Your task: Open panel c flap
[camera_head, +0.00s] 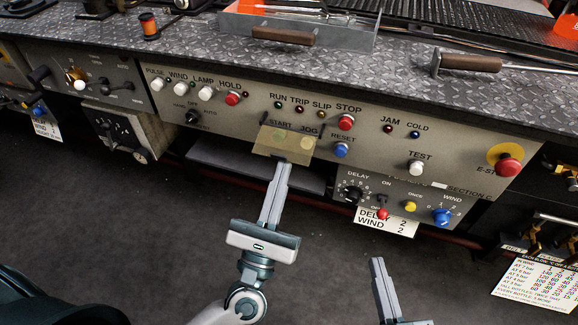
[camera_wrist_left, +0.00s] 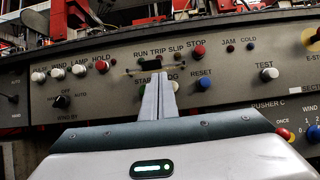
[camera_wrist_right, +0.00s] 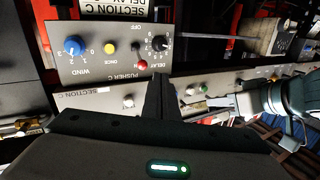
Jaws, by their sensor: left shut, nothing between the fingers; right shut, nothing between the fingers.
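The flap (camera_head: 301,146) is a see-through amber cover on the sloping panel (camera_head: 245,115), over the START and JOG labels and buttons. In the left wrist view it shows as a thin, nearly edge-on strip (camera_wrist_left: 178,66) above those labels, so it seems to stand out from the panel; its exact angle is unclear. My left gripper (camera_head: 280,163) is shut and empty, its tips at the flap's lower edge; I cannot tell whether they touch. Its fingers (camera_wrist_left: 158,86) partly hide START and JOG. My right gripper (camera_head: 377,260) is shut and empty, low in front of the bench, apart from the panel.
Red STOP (camera_head: 346,122) and blue RESET (camera_head: 341,150) knobs stick out right of the flap. A lower box with the DELAY dial (camera_head: 353,194) and coloured knobs juts out below. A grey shelf (camera_head: 225,160) lies under the panel. The floor in front is clear.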

